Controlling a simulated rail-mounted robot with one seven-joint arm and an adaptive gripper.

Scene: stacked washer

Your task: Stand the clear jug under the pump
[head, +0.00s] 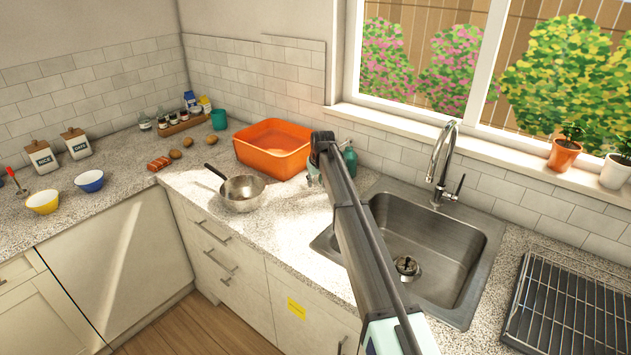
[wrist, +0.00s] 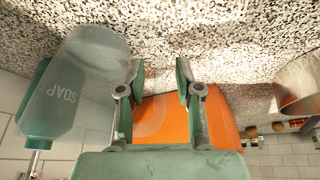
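My gripper (wrist: 160,72) has its two green fingers apart, with speckled counter showing between the tips, and I see nothing solid held. In the head view it is a small teal shape (head: 313,178) mostly behind my arm, low over the counter. I cannot make out the clear jug for certain; a faint rounded outline shows over the orange between the fingers.
An orange tub (head: 273,147) and a metal pan (head: 241,192) lie left of my gripper. The sink (head: 425,250) with its tap (head: 442,165) is to the right, then a black dish rack (head: 570,308). Bare counter lies in front of the tub.

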